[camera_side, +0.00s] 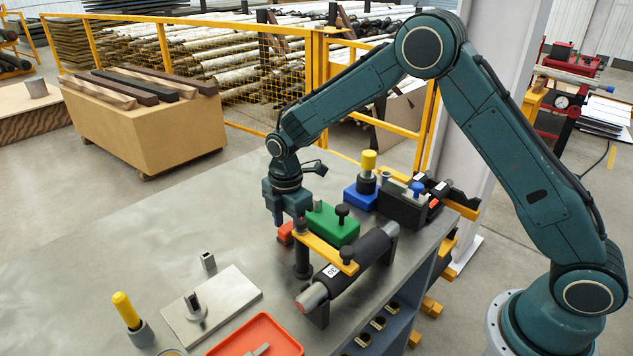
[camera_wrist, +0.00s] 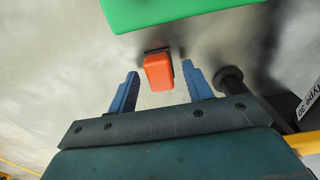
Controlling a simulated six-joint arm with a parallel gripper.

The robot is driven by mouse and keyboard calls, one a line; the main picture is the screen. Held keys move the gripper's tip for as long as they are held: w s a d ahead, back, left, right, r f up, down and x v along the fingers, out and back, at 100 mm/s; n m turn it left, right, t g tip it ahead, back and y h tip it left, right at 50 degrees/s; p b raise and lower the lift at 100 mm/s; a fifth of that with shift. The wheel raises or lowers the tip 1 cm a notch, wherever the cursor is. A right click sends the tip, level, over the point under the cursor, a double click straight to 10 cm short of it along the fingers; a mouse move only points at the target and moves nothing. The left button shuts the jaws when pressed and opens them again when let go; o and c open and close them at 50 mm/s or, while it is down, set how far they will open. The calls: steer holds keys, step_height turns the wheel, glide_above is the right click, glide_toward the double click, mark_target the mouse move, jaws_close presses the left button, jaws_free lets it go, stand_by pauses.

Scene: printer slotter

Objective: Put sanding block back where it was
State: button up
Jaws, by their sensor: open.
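I take the small orange-red block with a dark base to be the sanding block (camera_side: 286,233). It sits on the grey table just left of the green block. In the wrist view the orange block (camera_wrist: 158,72) shows between the tips of my two blue fingers. My gripper (camera_side: 280,219) points down at the block and partly hides it in the side view. The gripper (camera_wrist: 161,72) is open, with a visible gap on each side of the block. Whether the fingertips are level with the block or above it is hard to tell.
The green block (camera_side: 333,223) with a black knob stands close by. A yellow bar (camera_side: 325,252) on dark posts and a black roller (camera_side: 355,262) are in front. A red tray (camera_side: 258,338) and a metal plate (camera_side: 210,304) lie nearer.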

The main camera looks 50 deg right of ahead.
mark_target(289, 227)
steer(key=shift+r, duration=0.15)
step_height(289, 227, up, 12)
stand_by(0.7)
steer(key=shift+s, duration=0.1)
stand_by(0.4)
steer(key=s+d+r+m+t, duration=0.1)
steer(key=s+d+r+m, duration=0.25)
steer(key=s+r, duration=0.35)
steer(key=s+d+r+m+t, duration=0.2)
steer(key=s+d+r+m, duration=0.1)
steer(key=s+r+m, duration=0.4)
steer(key=s+d+f+m+t, duration=0.1)
steer(key=s+m, duration=0.2)
steer(key=s, duration=0.6)
steer(key=s+d+f+m+t, duration=0.1)
steer(key=s+m, duration=0.3)
steer(key=s, duration=0.5)
steer(key=shift+s+d+f, duration=0.15)
steer(key=shift+d+f, duration=0.1)
steer(key=shift+d, duration=0.25)
steer(key=shift+m, duration=0.25)
